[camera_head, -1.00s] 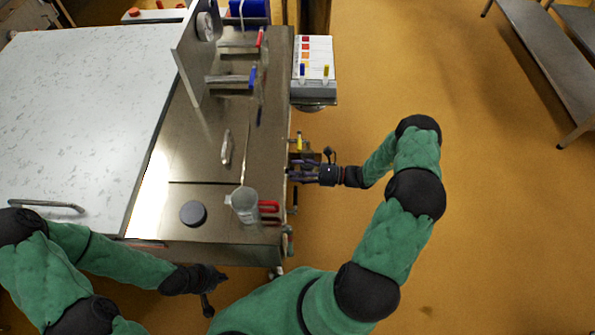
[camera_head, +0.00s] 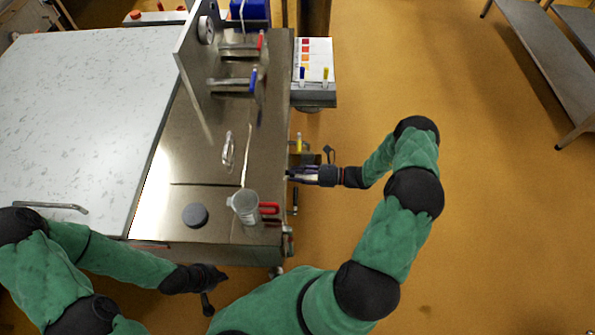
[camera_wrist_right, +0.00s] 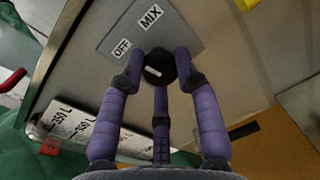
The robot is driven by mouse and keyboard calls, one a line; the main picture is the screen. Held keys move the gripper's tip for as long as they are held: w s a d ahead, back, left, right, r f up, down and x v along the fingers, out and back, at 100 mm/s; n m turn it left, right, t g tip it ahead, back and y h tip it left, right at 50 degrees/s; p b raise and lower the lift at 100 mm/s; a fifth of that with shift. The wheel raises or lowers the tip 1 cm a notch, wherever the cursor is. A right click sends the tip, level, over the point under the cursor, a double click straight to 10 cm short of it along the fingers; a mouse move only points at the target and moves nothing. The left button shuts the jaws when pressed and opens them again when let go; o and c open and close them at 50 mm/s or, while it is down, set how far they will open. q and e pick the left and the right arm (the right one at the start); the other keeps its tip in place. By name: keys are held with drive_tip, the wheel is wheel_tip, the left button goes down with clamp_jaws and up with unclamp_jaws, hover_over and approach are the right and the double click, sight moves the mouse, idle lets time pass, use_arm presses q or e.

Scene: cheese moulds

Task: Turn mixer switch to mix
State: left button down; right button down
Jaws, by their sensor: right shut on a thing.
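The mixer switch is a black round knob (camera_wrist_right: 158,66) with a white mark, on a grey plate in the right wrist view. The plate carries an OFF label (camera_wrist_right: 122,48) and a MIX label (camera_wrist_right: 150,17). My right gripper (camera_wrist_right: 160,78) has its purple fingers closed around the knob. I cannot tell for certain which label the mark points to. In the head view my right gripper (camera_head: 292,175) is at the right side of the steel bench, and the knob is hidden there. My left gripper (camera_head: 217,279) hangs by the bench's front edge; its opening is unclear.
The steel bench (camera_head: 205,155) carries a clear jug (camera_head: 244,207) with a red handle and a dark round disc (camera_head: 195,215). A white-topped vat (camera_head: 80,110) stands at left. A chart board (camera_head: 314,60) is beside the bench.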

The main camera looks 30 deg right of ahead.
drive_tip(key=shift+m+g+p, duration=0.4)
drive_tip(key=shift+m+p, duration=0.6)
drive_tip(key=shift+m, duration=2.7)
drive_tip(key=c, duration=0.9)
unclamp_jaws()
drive_tip(key=v, duration=1.2)
